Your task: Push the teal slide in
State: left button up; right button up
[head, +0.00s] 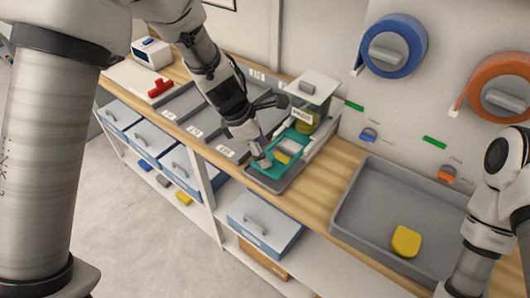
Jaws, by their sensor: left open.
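The teal slide (271,170) is a teal tray-like frame at the front of a small machine (313,100) on the wooden bench. A pale grey block and a yellow piece (282,157) show within it. My left gripper (272,135) is open at the slide, its lower finger over the slide's near left part and its other finger raised toward the machine. I cannot tell whether the lower finger touches the slide. The gripper hides part of the slide. My right arm comes in at the right edge, and its gripper is out of the picture.
A large grey tray (345,222) holding a yellow insole-like piece (406,241) stands right of the slide. Grey bins (190,102) line the bench to the left. A blue tape roll (390,45) and an orange one (500,88) hang on the wall.

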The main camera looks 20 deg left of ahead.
pick_arm(q)
jog(key=shift+x, duration=0.95)
jog(key=shift+r, duration=0.1)
